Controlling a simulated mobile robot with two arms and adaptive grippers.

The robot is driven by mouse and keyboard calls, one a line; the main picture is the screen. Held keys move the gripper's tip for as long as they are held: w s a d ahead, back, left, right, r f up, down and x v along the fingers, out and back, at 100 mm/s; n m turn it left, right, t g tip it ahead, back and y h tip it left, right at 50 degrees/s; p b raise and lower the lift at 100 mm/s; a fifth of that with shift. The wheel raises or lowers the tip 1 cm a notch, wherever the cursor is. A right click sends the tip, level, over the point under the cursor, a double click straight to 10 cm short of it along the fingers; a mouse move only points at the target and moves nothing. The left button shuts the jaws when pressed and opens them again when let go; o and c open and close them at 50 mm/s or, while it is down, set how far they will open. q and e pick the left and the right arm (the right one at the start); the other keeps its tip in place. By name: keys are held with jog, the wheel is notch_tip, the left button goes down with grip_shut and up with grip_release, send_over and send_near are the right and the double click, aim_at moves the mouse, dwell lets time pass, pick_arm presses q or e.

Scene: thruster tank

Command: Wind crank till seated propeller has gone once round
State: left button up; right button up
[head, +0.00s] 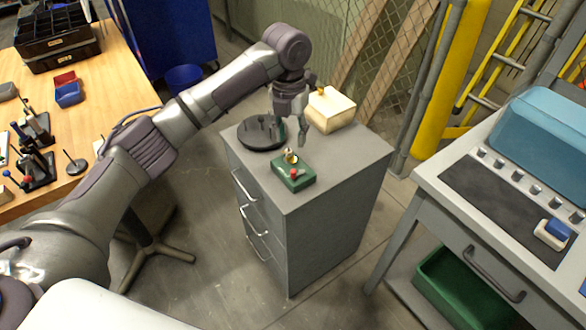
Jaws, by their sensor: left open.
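A green block (296,180) stands on top of the grey drawer cabinet (338,170). It carries a small brass-coloured part (291,157), which may be the propeller, and a red knob (293,174), which may be the crank's handle. They are too small to tell for sure, and so is whether the brass part is seated. My left gripper (292,138) points down just above and behind the green block. It is open with nothing visible between its fingers, and looks apart from the red knob. My right gripper is not in view.
A dark round base (257,134) and a cream block (331,110) stand at the back of the cabinet top. A wooden table (115,95) with trays and tools is at left. A grey bench (450,205) with a teal case (550,135) is at right. The cabinet's front right top is clear.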

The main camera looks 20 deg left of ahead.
aim_at(294, 171)
pick_arm(q)
jog(key=f, duration=1.1)
jog(key=shift+d+f, duration=0.3)
jog(key=shift+f, duration=0.1)
grip_shut()
